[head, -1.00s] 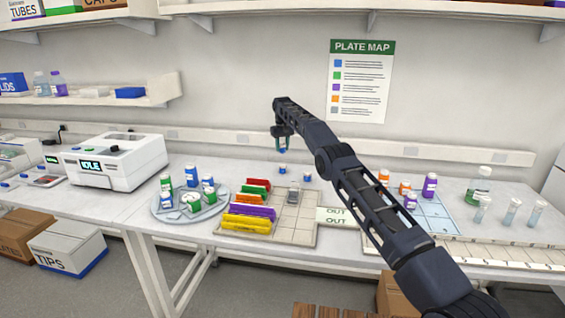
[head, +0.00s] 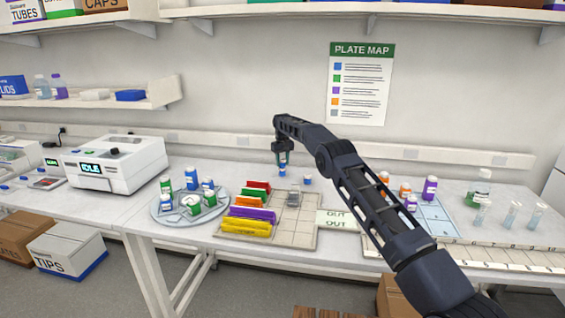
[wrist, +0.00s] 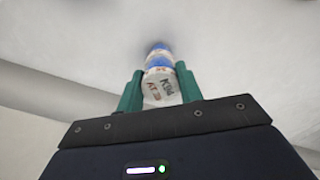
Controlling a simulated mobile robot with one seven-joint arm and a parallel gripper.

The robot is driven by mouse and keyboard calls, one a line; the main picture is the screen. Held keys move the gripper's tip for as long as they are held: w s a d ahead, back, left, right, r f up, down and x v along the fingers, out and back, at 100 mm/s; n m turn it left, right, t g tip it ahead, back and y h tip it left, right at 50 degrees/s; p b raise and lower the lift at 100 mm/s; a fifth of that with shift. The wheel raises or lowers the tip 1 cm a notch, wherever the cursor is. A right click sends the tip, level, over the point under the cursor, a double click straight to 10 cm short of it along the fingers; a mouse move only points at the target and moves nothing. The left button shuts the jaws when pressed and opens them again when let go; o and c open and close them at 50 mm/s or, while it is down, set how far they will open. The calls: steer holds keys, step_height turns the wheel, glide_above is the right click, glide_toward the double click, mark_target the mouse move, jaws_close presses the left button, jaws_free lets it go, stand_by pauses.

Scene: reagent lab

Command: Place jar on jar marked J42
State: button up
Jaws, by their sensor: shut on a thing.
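My gripper (head: 282,157) is shut on a small jar, with a green finger on each side of it. In the wrist view the held jar (wrist: 165,88) is pale with a printed label, which I cannot read with certainty. A blue-and-white jar (head: 283,173) stands on the bench directly under my gripper in the head view. In the wrist view blue and white bands (wrist: 159,58) show just beyond the held jar, in line with it. I cannot tell whether the two touch. Another blue-capped jar (head: 308,180) stands to the right. The J42 mark is not readable.
A rack with coloured dividers (head: 252,212) and a pale gridded tray (head: 300,228) lie in front of the jars. A round carousel (head: 165,210) with several bottles is at left. Purple and orange bottles (head: 430,188) stand at right. The wall is close behind.

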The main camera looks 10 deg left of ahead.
mark_target(283, 159)
steer(key=shift+f, duration=0.1)
steer(key=o, duration=1)
steer(key=shift+r, duration=3.85)
steer(key=shift+r, duration=0.1)
